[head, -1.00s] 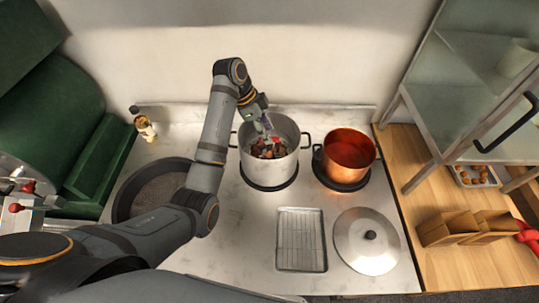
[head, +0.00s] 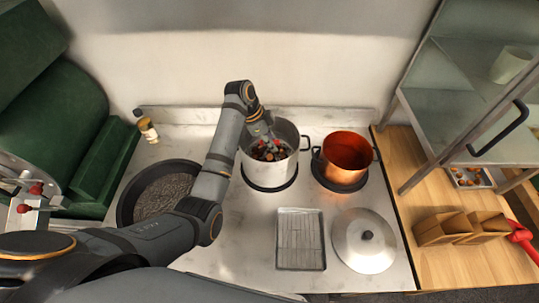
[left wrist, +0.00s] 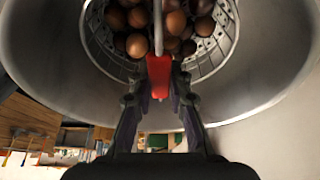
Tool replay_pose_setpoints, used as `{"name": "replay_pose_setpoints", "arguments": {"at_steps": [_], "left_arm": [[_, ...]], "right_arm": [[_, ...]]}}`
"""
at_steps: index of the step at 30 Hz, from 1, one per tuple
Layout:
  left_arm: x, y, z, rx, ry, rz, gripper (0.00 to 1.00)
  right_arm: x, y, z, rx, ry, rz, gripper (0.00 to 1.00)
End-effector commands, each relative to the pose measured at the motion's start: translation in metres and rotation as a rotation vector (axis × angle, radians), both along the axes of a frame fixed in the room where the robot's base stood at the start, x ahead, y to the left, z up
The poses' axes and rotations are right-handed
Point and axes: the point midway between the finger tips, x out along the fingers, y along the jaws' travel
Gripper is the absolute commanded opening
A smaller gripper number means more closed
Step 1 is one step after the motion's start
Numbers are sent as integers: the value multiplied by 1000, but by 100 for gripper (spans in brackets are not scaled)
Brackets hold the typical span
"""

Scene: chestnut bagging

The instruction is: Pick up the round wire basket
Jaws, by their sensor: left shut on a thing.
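The round wire basket (left wrist: 218,52), a perforated metal bowl full of brown chestnuts, sits inside the large steel pot (head: 284,174) at the back of the stove. My left gripper (left wrist: 158,88) is shut on the basket's red handle (left wrist: 159,70) in the left wrist view. In the head view my left gripper (head: 263,132) reaches down into the pot from above, and only the chestnuts (head: 266,152) and a bit of red show. The pot wall hides the basket's sides, so I cannot tell if it is lifted off the bottom. My right gripper is out of view.
A copper pot (head: 347,158) stands close to the right of the steel pot. A wire-racked tray (head: 301,240) and a round lid (head: 364,240) lie in front. A dark pan (head: 126,206) of gravel-like grains is left, partly behind my arm. A glass cabinet (head: 470,80) stands right.

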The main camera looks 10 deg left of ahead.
Motion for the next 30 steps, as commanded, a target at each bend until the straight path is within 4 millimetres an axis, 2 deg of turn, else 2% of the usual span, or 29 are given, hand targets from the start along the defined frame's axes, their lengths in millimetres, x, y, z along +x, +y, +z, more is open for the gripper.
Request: {"name": "replay_pose_setpoints", "arguments": {"at_steps": [10,16,20,21,24,30], "left_arm": [[1,0,8,-1,-5,0,0],[2,0,49,-1,-9,0,0],[1,0,83,-1,-6,0,0],[1,0,94,-1,-2,1,0],[0,0,101,-1,-1,0,0],[1,0,103,-1,-1,0,0]], "right_arm": [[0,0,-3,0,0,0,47],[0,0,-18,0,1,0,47],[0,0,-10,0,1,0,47],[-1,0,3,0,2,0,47],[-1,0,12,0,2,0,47],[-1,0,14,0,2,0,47]]}}
